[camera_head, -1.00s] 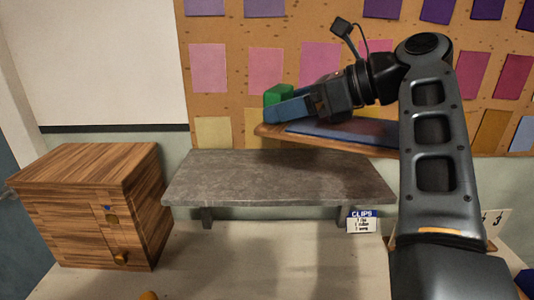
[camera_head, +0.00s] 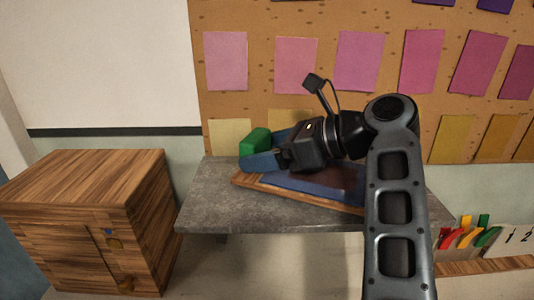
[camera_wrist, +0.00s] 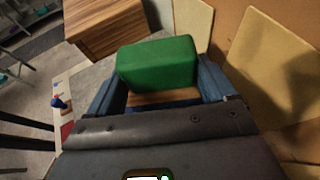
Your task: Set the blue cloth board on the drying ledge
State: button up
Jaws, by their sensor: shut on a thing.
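The blue cloth board (camera_head: 327,187) has a wooden rim and shows in the head view over the top of the grey drying ledge (camera_head: 205,205). It slants down to the right in the picture, and my arm covers its right end. I cannot tell whether it touches the ledge. My gripper (camera_head: 262,160) has blue fingers and is shut at the board's left end, by a green block (camera_head: 255,142) that seems to be the board's grip. In the wrist view the green block (camera_wrist: 157,63) sits between the fingers, with a strip of wood below it.
A striped wooden cabinet (camera_head: 85,215) stands left of the ledge, with a narrow gap between. A pinboard (camera_head: 270,97) with coloured sheets covers the wall behind. Several coloured clips (camera_head: 468,236) and a number card (camera_head: 515,238) are at the right.

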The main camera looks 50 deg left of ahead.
jog(key=shift+f, duration=0.5)
jog(key=shift+r, duration=0.15)
jog(key=o, duration=1)
notch_tip(320, 180, up, 5)
jog(key=b, duration=0.2)
send_over(328, 176)
jog(key=shift+w+a+f, duration=0.1)
jog(key=shift+f, duration=0.1)
jog(key=shift+f, duration=0.1)
